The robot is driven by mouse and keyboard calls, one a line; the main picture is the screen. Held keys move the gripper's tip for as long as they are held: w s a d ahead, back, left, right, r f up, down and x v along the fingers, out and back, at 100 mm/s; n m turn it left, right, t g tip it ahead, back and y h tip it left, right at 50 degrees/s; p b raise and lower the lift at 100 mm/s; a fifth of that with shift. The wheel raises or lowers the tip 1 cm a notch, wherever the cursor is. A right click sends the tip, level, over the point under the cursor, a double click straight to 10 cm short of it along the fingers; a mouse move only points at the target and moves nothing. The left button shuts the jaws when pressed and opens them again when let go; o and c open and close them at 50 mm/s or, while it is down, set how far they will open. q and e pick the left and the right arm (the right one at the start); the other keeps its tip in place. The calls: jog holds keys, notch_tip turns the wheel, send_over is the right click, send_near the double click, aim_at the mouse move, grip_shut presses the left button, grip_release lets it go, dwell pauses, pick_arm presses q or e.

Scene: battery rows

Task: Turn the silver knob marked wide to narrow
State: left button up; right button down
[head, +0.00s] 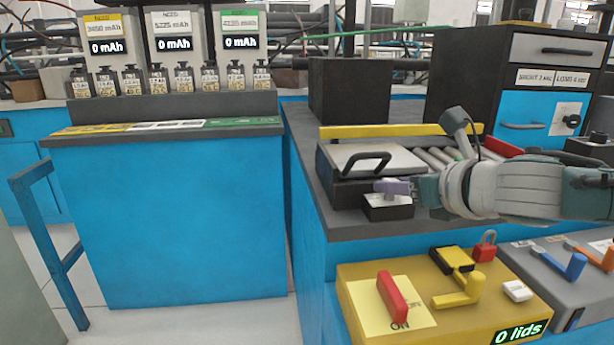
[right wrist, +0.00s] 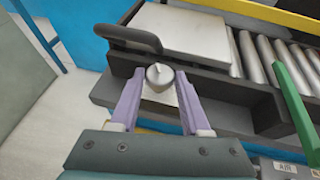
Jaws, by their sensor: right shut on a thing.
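The silver knob (right wrist: 160,75) shows in the right wrist view as a round, pale metal cap with a ridge across its top. My right gripper (right wrist: 159,84) has its two purple fingers on either side of the knob and is shut on it. In the head view, my right gripper (head: 393,187) reaches in from the right, over a small black box with a white label (head: 388,208). The knob is hidden by the fingers there, and the words on the label are too small to read. My left gripper is not in view.
Behind the box is a lidded unit (head: 376,160) with a black handle, beside a roller conveyor (head: 440,156). In front stands a yellow panel (head: 375,325) with a red lever (head: 392,298). A battery rack (head: 170,107) is at the left.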

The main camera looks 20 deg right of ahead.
jog(key=shift+a+r+m+g+h+p, duration=0.1)
jog(key=shift+a+m+g+h+p, duration=0.05)
jog(key=shift+m+h+p, duration=0.35)
jog(key=shift+a+r+m+g+h+p, duration=0.15)
jog(key=shift+m+h+p, duration=0.1)
jog(key=shift+m+h, duration=0.35)
jog(key=shift+w+a+f+m+h+p, duration=0.1)
jog(key=shift+m+h+p, duration=0.1)
jog(key=shift+m+h, duration=0.25)
jog(key=shift+a+m+h+p, duration=0.1)
jog(key=shift+m+h+p, duration=0.05)
jog(key=shift+m+h, duration=0.25)
jog(key=shift+w+a+f+m+g+h, duration=0.1)
jog(key=shift+a+m+g+h, duration=0.05)
jog(key=shift+m+g+h, duration=1)
jog(key=shift+w+m+g+h+b, duration=0.1)
jog(key=shift+m+g+h+b, duration=0.2)
jog(key=shift+m+h, duration=0.65)
jog(key=shift+h, duration=0.25)
jog(key=shift+g, duration=0.25)
jog(key=shift+c, duration=2)
grip_release()
